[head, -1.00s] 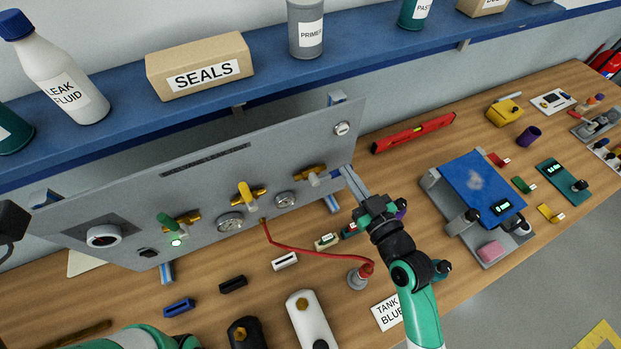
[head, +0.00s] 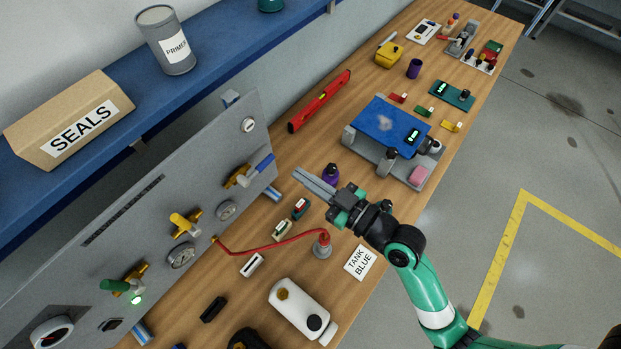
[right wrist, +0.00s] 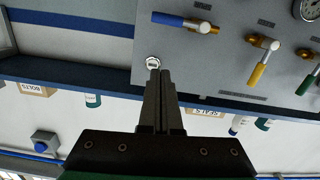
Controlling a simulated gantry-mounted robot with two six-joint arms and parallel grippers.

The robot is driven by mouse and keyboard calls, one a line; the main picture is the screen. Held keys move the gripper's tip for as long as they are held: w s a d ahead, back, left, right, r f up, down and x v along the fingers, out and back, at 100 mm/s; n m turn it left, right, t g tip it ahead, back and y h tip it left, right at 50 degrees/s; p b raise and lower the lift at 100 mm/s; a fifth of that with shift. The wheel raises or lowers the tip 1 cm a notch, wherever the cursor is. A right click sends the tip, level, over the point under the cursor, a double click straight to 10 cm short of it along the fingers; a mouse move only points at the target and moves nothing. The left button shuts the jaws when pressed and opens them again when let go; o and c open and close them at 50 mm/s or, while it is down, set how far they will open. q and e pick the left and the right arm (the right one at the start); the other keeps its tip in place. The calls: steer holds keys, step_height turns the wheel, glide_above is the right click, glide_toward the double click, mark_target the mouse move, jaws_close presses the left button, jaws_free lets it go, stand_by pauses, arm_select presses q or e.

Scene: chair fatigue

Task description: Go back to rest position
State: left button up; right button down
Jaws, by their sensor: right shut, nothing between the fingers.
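My right gripper (head: 312,186) is shut and empty. In the head view it hangs above the wooden bench, just right of the grey valve panel (head: 140,215), apart from the blue-handled valve (head: 250,170). In the right wrist view its closed fingers (right wrist: 159,100) point toward the panel (right wrist: 215,50), which appears upside down, with the blue (right wrist: 185,22), yellow and green handles in sight. My left gripper is not in view.
A red hose (head: 265,248) runs from the panel to a small red-topped fitting (head: 322,245) on the bench. A purple bottle (head: 331,175) stands close to the right gripper. A white tank (head: 300,312) lies in front. A blue shelf (head: 120,120) overhangs the panel.

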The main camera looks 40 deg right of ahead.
steer(key=shift+s+d, duration=0.1)
steer(key=shift+s, duration=0.55)
